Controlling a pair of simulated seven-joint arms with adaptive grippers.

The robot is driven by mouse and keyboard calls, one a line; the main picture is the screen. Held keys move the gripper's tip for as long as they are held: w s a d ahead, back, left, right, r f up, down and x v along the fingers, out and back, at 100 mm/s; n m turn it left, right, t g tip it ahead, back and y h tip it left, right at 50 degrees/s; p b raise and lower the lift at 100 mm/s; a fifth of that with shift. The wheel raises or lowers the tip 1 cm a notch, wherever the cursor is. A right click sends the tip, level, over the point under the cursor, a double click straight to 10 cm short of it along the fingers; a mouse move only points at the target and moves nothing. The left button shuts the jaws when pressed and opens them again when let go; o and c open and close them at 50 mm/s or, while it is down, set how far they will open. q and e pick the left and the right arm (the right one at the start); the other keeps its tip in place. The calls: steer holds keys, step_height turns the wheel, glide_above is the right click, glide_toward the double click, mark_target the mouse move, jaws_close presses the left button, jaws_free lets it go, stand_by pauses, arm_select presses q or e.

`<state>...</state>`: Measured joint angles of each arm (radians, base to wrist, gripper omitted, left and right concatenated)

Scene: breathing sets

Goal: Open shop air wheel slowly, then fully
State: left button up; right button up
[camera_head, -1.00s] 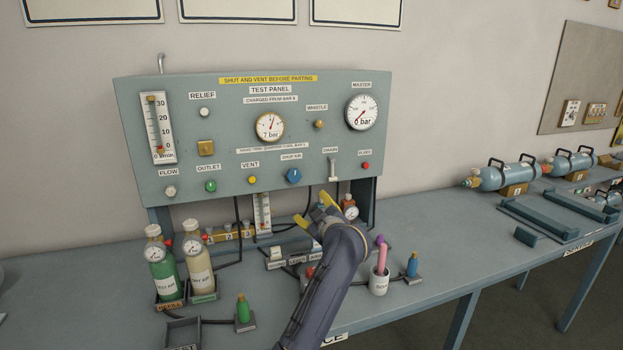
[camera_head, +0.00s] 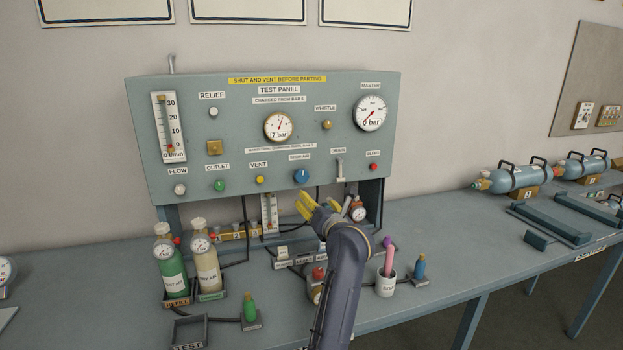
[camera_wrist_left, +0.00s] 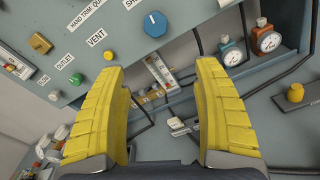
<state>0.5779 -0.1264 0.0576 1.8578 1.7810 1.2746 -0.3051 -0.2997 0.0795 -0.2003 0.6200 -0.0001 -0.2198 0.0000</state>
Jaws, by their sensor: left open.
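The blue shop air wheel (camera_head: 301,176) is on the lower face of the test panel (camera_head: 206,125), right of the yellow vent knob (camera_head: 259,180). It also shows at the top of the left wrist view (camera_wrist_left: 155,24), a round blue knob with a white mark. My left gripper (camera_head: 306,202) has yellow fingers and is just below the wheel in the head view, apart from it. In the left wrist view its fingers (camera_wrist_left: 160,68) are wide apart with nothing between them. The wheel is beyond the fingertips. My right gripper is not in view.
The 7 bar gauge (camera_head: 279,126) and the master gauge (camera_head: 370,113), at 0 bar, are above. The drain lever (camera_head: 340,171) is right of the wheel. Green and cream bottles (camera_head: 207,268) stand left, and a white cup (camera_head: 386,285) stands right of my arm.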

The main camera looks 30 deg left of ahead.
mark_target(303, 178)
arm_select(q)
steer(key=w+a+n, duration=0.2)
steer(key=w+a, duration=0.2)
steer(key=w+a+r+n, duration=0.1)
steer(key=w+a+n, duration=0.1)
steer(key=w+a, duration=0.2)
steer(key=w+a+n, duration=0.2)
steer(key=w+a, duration=0.2)
steer(key=shift+a+r+n, duration=0.1)
steer(key=shift+r+n, duration=0.1)
steer(key=shift+n, duration=0.2)
stand_by(0.4)
steer(key=shift+o, duration=0.2)
steer(key=c, duration=1.3)
steer(key=shift+c, duration=0.2)
